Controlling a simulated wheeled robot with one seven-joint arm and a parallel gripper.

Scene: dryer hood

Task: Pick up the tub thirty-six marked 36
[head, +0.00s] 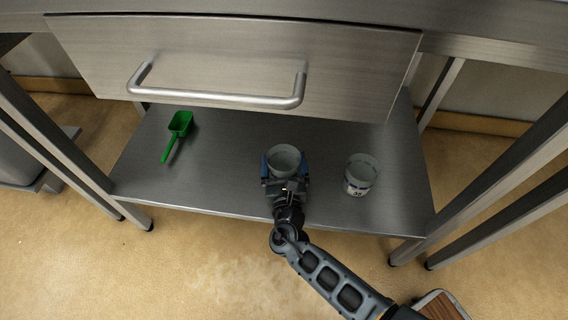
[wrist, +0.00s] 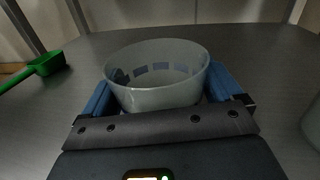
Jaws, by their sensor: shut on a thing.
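A pale, translucent round tub (head: 286,158) stands upright over the lower steel shelf, with its open top up. My gripper (head: 285,180) is shut on this tub, with a blue finger on each side of it. In the wrist view the tub (wrist: 158,78) fills the space between the fingers of my gripper (wrist: 165,95). No number can be read on it; its front is hidden by my gripper. A second pale tub (head: 360,174) with a dark printed label stands to the right on the shelf, apart from my gripper; its mark is too small to read surely.
A green scoop (head: 180,124) lies on the shelf (head: 225,150) at the left. Table legs stand at both sides. The shelf between scoop and held tub is clear.

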